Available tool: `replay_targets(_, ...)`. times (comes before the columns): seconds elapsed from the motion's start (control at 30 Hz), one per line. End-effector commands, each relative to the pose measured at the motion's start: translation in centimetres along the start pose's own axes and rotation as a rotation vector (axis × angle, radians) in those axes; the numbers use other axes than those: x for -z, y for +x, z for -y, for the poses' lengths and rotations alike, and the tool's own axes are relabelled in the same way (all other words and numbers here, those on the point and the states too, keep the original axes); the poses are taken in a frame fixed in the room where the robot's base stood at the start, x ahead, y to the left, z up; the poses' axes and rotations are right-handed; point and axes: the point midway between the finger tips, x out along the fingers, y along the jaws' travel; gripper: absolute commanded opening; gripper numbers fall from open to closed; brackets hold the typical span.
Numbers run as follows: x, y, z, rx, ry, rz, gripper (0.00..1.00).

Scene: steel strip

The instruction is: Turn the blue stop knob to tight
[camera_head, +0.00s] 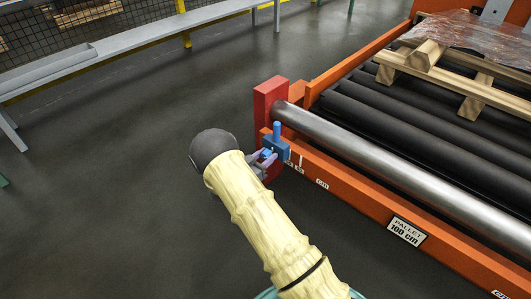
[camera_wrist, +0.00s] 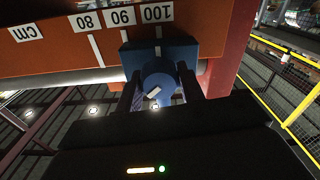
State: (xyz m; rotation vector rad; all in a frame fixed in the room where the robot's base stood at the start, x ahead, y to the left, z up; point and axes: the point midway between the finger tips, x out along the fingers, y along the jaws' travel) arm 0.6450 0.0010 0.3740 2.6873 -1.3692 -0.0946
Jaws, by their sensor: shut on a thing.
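The blue stop knob (camera_wrist: 158,84) is a round knob with a white pointer mark on its face, seen close in the wrist view. It sits on a blue stop block (camera_wrist: 178,51) by the 100 mark of the scale. In the head view the block (camera_head: 279,149) is at the near corner of the orange conveyor frame, with a blue post rising from it. My gripper (camera_wrist: 159,93) has a finger on each side of the knob and is shut on it. In the head view my gripper (camera_head: 265,162) partly hides the knob. I cannot read a tight label.
The steel bar (camera_head: 380,155) runs along the orange frame (camera_head: 350,197) from a red end plate (camera_head: 267,100). Black rollers (camera_head: 400,120) carry a wrapped wooden pallet (camera_head: 470,95). A grey bench (camera_head: 130,50) stands at the back left. The floor between is clear.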

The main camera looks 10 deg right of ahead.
Motion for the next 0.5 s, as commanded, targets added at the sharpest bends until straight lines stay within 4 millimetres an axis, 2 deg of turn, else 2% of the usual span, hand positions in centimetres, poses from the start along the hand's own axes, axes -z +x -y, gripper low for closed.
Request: replay_targets(0.5,-0.1,-0.11,-0.12,0.0,0.488,0.004,0.15)
